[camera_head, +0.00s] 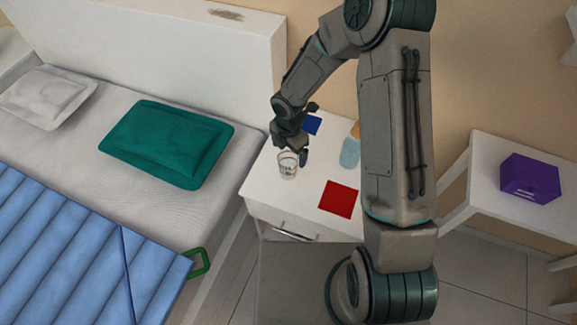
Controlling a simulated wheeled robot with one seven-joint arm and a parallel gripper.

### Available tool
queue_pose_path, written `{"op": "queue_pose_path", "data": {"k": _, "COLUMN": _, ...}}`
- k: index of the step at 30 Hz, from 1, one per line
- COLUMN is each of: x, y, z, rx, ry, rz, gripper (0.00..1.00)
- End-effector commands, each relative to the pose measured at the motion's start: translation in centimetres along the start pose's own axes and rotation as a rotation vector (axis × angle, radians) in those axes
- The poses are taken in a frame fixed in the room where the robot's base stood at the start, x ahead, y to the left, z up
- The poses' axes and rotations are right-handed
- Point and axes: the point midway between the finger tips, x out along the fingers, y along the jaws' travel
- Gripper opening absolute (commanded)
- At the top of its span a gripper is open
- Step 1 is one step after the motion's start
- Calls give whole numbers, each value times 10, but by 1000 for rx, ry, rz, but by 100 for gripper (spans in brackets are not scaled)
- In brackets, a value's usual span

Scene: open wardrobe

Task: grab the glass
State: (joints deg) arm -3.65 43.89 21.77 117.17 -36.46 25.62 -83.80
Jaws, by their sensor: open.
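The glass (287,166) is a small clear cup with reddish marks on its side. It stands upright on the white nightstand (268,203), near its left edge. My gripper (303,146) is open, at the end of my arm, which reaches down over the nightstand. It is just above and behind the glass in the picture, close to its rim. I cannot tell whether a finger touches the glass. Nothing shows between the fingers.
On the nightstand are a red square (339,199), a blue item (312,125) behind my gripper, and a light-blue bottle (350,152) partly hidden by my arm. A bed with a green pillow (166,143) is left. A purple box (530,178) sits on a white table (487,160) at right.

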Motion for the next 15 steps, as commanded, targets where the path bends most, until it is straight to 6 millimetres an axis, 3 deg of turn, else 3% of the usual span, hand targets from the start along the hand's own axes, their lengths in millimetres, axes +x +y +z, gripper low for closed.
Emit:
{"op": "queue_pose_path", "data": {"k": 3, "x": 18, "y": 0, "z": 0, "rx": 0, "ry": 1, "rz": -2, "gripper": 91}}
{"op": "queue_pose_path", "data": {"k": 11, "x": 35, "y": 2, "z": 0, "rx": 1, "ry": 0, "rz": -1, "gripper": 91}}
{"op": "queue_pose_path", "data": {"k": 15, "x": 54, "y": 4, "z": 1, "rx": 0, "ry": 1, "rz": -3, "gripper": 91}}
